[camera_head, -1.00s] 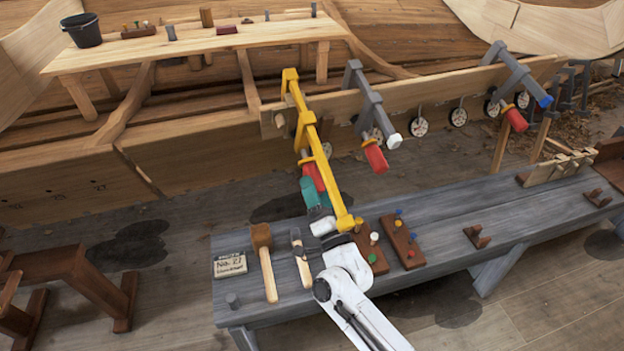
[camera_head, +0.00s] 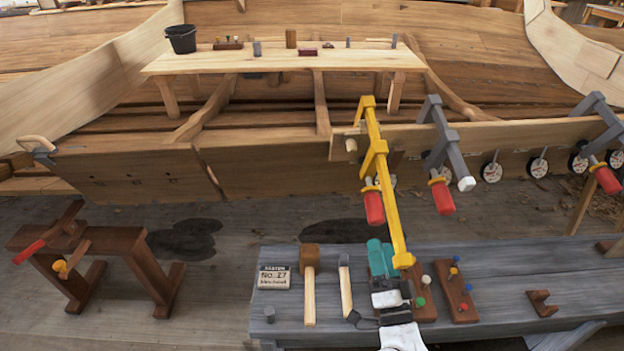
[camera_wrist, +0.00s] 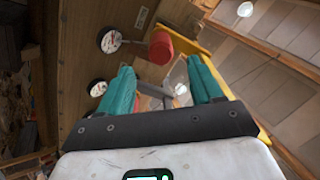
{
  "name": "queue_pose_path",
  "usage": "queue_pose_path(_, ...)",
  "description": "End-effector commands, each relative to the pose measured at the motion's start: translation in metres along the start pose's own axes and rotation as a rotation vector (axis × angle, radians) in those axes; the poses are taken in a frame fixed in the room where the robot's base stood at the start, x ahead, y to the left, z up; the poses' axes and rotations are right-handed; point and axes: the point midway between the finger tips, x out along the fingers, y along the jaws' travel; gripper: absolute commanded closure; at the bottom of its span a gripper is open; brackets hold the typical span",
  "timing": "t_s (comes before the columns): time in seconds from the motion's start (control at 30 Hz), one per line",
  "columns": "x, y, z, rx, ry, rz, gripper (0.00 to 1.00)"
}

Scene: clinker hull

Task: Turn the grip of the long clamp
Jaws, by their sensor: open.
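The long clamp (camera_head: 383,163) has a yellow bar and hangs on the plank edge, its bar slanting down toward the bench. Its red grip (camera_head: 374,207) hangs left of the bar. My gripper (camera_head: 381,257) is open, with teal fingers, below the grip and apart from it, beside the bar's lower end. In the wrist view my fingers (camera_wrist: 165,90) are spread with no grip between them. A red grip (camera_wrist: 161,47) shows beyond the fingertips; I cannot tell for certain which clamp it belongs to. The yellow bar (camera_wrist: 260,62) runs behind the right finger.
Two grey clamps with red grips, one (camera_head: 440,140) nearer and one (camera_head: 600,130) at far right, sit along the plank. The grey bench (camera_head: 500,262) below holds a mallet (camera_head: 309,285), a hammer (camera_head: 345,288) and peg blocks (camera_head: 456,292). A brown trestle (camera_head: 110,240) stands left.

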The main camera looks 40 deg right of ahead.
Motion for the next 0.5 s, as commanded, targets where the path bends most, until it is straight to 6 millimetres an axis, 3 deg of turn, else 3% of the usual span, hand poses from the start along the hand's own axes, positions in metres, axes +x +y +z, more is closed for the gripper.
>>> queue_pose_path(0.27, 0.001, -0.004, 0.005, -0.010, -0.038, -0.002, 0.35)
queue_pose_path(0.5, -0.001, -0.027, 0.052, -0.126, -0.374, -0.016, 0.35)
